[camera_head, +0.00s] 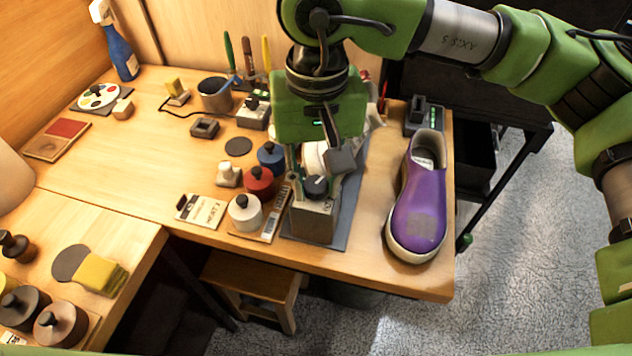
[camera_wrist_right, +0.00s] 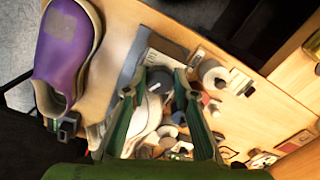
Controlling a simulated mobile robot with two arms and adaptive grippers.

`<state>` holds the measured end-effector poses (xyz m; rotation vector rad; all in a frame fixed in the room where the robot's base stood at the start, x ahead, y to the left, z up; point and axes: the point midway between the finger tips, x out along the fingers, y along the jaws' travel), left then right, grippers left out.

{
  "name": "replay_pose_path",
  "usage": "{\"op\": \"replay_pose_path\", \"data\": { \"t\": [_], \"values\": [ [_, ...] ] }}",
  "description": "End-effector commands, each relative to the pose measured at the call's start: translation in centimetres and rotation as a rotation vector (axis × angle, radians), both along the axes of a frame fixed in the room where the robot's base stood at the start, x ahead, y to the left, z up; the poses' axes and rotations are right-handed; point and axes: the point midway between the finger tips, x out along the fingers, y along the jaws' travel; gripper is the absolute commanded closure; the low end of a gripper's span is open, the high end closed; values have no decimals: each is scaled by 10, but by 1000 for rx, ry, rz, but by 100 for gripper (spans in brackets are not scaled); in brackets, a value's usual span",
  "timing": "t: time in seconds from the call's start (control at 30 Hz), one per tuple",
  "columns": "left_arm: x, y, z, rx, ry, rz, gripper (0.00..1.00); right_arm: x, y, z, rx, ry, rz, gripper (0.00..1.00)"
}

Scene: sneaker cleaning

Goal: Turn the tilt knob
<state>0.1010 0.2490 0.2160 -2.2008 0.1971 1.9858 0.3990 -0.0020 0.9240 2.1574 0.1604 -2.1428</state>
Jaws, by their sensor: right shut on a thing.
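The tilt knob (camera_head: 316,187) is a dark round knob with a light mark, on top of a grey box-like stand (camera_head: 312,222) near the table's front edge. It also shows in the right wrist view (camera_wrist_right: 157,82). My right gripper (camera_head: 317,174) comes down over the stand from above, its fingers on either side of the knob, shut on it. In the right wrist view the two green fingers (camera_wrist_right: 156,86) flank the knob. A white shoe (camera_wrist_right: 145,120) is behind the stand, mostly hidden by my gripper in the head view. My left gripper is not in view.
A purple sneaker (camera_head: 419,205) lies to the right on the table. White, red and blue lidded pots (camera_head: 245,214) stand close left of the stand. A small dark device (camera_head: 424,115) sits at the back right. The table's middle left is fairly clear.

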Motion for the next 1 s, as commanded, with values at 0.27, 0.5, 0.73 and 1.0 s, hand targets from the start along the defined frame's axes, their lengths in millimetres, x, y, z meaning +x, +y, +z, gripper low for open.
{"op": "replay_pose_path", "data": {
  "t": [0.27,0.5,0.73,1.0],
  "values": [
    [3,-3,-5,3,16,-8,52,1,-3,-9,-13,4,103,93],
    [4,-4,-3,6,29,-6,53,1,-3,-9,-13,4,197,93],
    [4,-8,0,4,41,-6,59,0,-3,-8,-14,4,284,93],
    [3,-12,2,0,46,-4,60,0,-3,-7,-14,4,311,93]
  ]
}}
